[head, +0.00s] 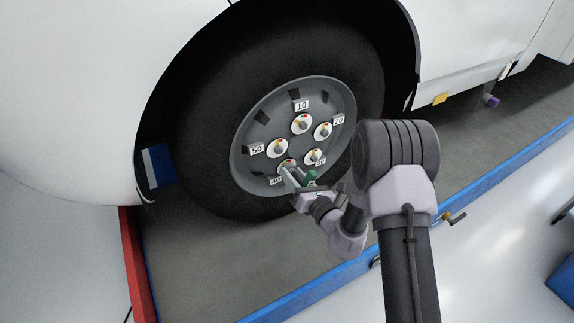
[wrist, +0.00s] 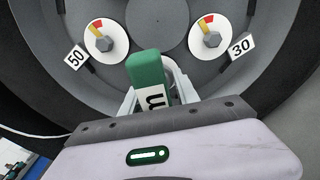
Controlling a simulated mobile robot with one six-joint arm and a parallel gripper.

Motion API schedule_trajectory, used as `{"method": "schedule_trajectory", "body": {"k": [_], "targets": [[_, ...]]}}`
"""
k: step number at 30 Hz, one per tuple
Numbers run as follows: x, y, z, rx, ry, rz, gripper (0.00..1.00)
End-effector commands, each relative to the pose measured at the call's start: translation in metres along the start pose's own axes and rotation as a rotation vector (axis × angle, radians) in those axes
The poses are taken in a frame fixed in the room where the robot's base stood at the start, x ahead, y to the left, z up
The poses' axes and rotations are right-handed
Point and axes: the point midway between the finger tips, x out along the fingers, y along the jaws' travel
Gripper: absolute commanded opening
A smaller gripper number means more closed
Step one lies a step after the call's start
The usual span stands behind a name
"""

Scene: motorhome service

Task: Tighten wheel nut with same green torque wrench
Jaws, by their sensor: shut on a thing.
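The wheel (head: 246,178) has a grey rim with several nuts, each on a pale disc with coloured marks and a number label. My gripper (head: 295,178) is at the lower-left nut (head: 286,165), beside the label 40 (head: 276,181). It is shut on the green torque wrench (wrist: 147,70), whose green part also shows in the head view (head: 311,176). In the wrist view the wrench lies between nut 50 (wrist: 98,44) and nut 30 (wrist: 211,40). The wrench and gripper hide nut 40 there, so I cannot tell whether the wrench is seated on it.
The white motorhome body (head: 95,90) arches over the tyre (head: 205,110). A blue-edged strip (head: 330,288) runs along the front of the grey floor area, and a red edge (head: 137,265) stands at left. A blue-and-white block (head: 158,166) is by the tyre.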

Motion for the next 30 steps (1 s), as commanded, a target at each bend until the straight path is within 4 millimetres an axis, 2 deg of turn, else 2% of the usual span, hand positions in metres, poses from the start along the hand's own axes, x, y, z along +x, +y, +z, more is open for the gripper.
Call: {"method": "schedule_trajectory", "body": {"k": [8,24,30], "targets": [[0.0001,-0.0001,0.0003,0.008,-0.001,0.001,0.00],[-0.0001,-0.0004,0.0014,0.406,0.003,0.025,0.00],[-0.0059,-0.0013,-0.0010,0.405,0.004,0.025,0.00]]}}
